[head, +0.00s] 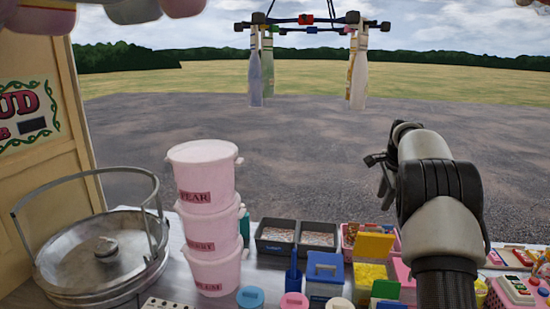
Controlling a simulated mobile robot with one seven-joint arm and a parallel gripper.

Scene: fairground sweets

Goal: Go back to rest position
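My arm rises from the lower right and bends at a dark joint. My gripper (378,178) is at the far end of it, raised above the counter, in front of the grey paved ground. It is small and seen partly from behind the arm. I cannot tell whether its fingers are apart or together, and I see nothing held in it. The arm hides part of the counter on the right.
Dark trays (275,237), a blue box (325,274) and a yellow container (370,272) fill the counter. Bottles hang from a rack (305,27) above.

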